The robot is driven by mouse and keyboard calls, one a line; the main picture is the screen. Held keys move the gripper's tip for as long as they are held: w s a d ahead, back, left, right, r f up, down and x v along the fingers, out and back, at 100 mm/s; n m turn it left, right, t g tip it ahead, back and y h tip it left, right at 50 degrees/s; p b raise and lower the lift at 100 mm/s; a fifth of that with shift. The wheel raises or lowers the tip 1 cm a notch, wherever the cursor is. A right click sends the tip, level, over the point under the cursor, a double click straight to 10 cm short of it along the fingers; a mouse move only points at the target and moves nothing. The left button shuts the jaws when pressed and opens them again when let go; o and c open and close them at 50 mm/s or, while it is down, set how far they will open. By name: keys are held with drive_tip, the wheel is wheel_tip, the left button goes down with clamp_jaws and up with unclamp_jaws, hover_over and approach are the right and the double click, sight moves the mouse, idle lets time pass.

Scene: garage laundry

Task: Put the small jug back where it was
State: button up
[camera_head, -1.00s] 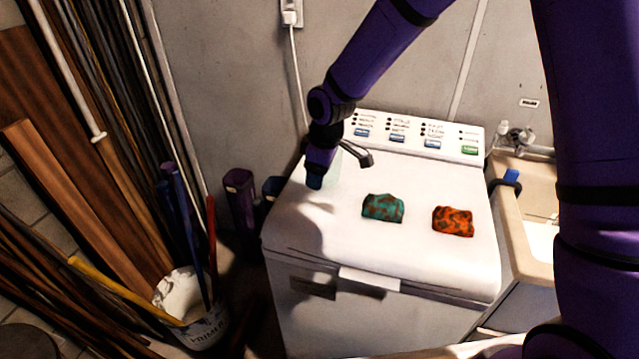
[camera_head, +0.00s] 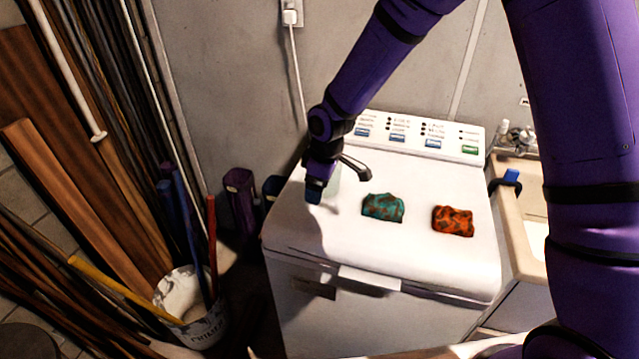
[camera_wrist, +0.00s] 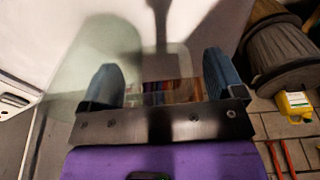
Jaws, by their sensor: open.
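The small jug looks like a pale green, see-through vessel. In the head view a sliver of the jug (camera_head: 333,186) shows beside my gripper on the left part of the white washer's lid (camera_head: 345,232). In the wrist view the clear jug (camera_wrist: 100,50) fills the upper left and middle, close in front of the fingers. My gripper (camera_head: 315,192) is low over the lid; its two blue-grey fingers stand apart in the wrist view (camera_wrist: 162,84). Whether the fingers touch the jug, I cannot tell. The jug's base is mostly hidden.
A teal patterned cloth (camera_head: 383,208) and an orange patterned cloth (camera_head: 453,221) lie on the lid to the right. The control panel (camera_head: 415,135) rises behind. A sink (camera_head: 525,205) stands right; a bucket with poles (camera_head: 195,310) stands on the floor left.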

drive_tip(key=shift+r, duration=0.1)
wheel_tip(320, 180, up, 12)
drive_tip(key=d, duration=0.1)
drive_tip(key=shift+s+d, duration=0.25)
drive_tip(key=shift+s, duration=0.2)
drive_tip(key=s+d+r+m+t+h, duration=0.25)
drive_tip(key=s+d+r+m, duration=0.45)
drive_tip(key=s+d+r, duration=0.65)
drive_tip(key=s+d+r+m+t, duration=0.1)
drive_tip(key=s+d+r+m, duration=0.1)
drive_tip(key=s+d, duration=0.3)
drive_tip(key=s+d+r+m+t+y, duration=0.1)
drive_tip(key=s+d+r+m, duration=0.2)
drive_tip(key=s, duration=0.6)
drive_tip(key=shift+s+d+r+m, duration=0.2)
drive_tip(key=shift+s+d+m, duration=0.1)
drive_tip(key=shift+d+m, duration=0.5)
